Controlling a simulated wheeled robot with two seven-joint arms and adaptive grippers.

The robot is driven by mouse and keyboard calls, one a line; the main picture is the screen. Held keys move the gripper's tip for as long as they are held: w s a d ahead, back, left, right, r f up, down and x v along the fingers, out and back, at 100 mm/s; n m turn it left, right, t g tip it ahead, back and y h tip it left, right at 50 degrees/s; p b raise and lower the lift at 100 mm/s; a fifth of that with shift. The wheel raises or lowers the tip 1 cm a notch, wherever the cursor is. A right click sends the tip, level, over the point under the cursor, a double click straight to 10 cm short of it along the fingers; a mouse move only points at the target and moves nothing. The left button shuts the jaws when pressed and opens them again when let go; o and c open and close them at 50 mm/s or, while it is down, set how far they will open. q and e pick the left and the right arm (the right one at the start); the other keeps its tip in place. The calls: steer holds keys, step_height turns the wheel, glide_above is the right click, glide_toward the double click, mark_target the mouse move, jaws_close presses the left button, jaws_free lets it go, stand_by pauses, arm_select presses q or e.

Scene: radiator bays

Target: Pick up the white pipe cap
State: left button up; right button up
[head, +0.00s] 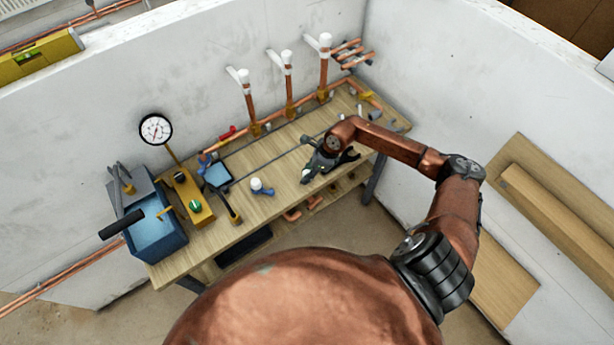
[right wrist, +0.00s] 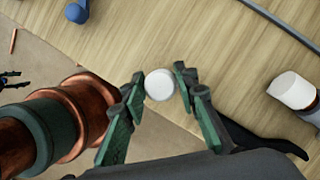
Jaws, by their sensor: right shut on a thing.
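The white pipe cap (right wrist: 160,84) is a small round white piece between the fingertips of my right gripper in the right wrist view. My right gripper (head: 307,178) is shut on it near the front edge of the wooden workbench (head: 285,205). In the right wrist view the green-padded fingers (right wrist: 159,90) stand on either side of the cap. In the head view the cap is too small to make out clearly.
A white-topped piece with a blue part (head: 262,187) lies left of my right gripper. Upright copper pipes with white tops (head: 288,85) stand along the back wall. A blue box (head: 158,240) and a pressure gauge (head: 156,129) are at the left end.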

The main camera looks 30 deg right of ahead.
steer(key=s+a+r+p, duration=0.1)
steer(key=s+a+r, duration=0.1)
steer(key=s+r, duration=1.1)
step_height(320, 180, up, 3)
steer(key=shift+s+a+r, duration=0.1)
steer(key=shift+s+a, duration=0.25)
steer(key=shift+s, duration=0.05)
steer(key=shift+w, duration=0.1)
